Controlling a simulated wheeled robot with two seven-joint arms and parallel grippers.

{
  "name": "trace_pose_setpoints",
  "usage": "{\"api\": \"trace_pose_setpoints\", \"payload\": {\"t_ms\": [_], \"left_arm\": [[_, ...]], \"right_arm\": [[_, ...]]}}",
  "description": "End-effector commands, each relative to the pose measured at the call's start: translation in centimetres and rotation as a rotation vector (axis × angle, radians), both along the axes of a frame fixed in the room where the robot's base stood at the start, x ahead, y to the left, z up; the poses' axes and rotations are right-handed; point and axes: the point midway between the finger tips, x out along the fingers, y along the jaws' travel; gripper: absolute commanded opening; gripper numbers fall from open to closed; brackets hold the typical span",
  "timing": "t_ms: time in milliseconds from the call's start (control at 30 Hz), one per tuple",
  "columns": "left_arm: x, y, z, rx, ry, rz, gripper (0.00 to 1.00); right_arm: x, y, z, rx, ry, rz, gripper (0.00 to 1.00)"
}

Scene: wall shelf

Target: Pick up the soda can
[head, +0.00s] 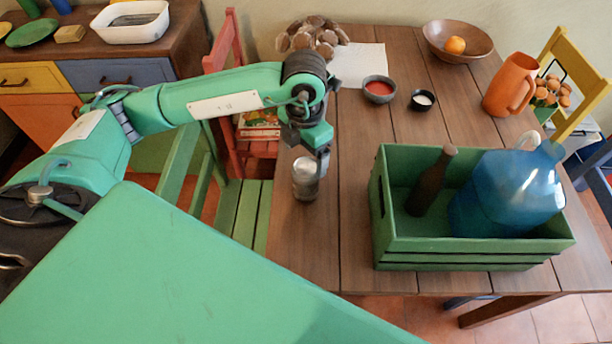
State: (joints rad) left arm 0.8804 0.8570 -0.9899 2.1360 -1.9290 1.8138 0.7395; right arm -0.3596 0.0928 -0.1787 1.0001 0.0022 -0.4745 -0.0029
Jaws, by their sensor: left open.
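The soda can (305,180) is a plain silver-grey cylinder. It stands upright near the left edge of the wooden table (355,200). My left gripper (312,157) points down at the can's top from the end of the green arm, and it is open. The near finger overlaps the can's upper right side in the picture. I cannot tell whether it touches the can. The other finger is mostly hidden. My right gripper is not in view.
A green crate (470,256) with a brown bottle (430,185) and a blue jug (505,190) stands right of the can. Behind are a red-filled bowl (379,90), a small dark bowl (421,101), an orange pitcher (510,85) and a wooden bowl (440,42). Chairs stand at left.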

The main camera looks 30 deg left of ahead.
Motion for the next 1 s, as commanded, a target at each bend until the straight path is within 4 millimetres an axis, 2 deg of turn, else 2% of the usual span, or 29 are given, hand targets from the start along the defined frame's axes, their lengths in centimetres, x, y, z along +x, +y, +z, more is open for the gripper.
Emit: {"api": "trace_pose_setpoints", "payload": {"t_ms": [100, 367, 633, 767, 967, 1000], "left_arm": [[-0.1, 0.0, -2.0, 0.0, 0.003, 0.001, 0.85], [-0.1, 0.0, -4.0, 0.002, 0.002, 0.0, 0.85], [-0.2, -0.1, -7.9, 0.001, 0.003, 0.0, 0.85], [-0.1, -0.1, -8.7, 0.0, 0.0, -0.001, 0.85], [-0.1, -0.1, -8.8, 0.0, -0.001, -0.001, 0.85], [-0.1, -0.1, -8.8, 0.0, -0.001, -0.001, 0.77]], "right_arm": [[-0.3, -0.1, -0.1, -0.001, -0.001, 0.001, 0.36], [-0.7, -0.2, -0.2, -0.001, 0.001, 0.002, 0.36], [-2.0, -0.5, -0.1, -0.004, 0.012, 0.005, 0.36], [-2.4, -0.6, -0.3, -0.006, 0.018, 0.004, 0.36], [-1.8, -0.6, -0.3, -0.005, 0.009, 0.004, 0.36], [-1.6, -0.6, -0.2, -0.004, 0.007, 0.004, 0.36]]}}
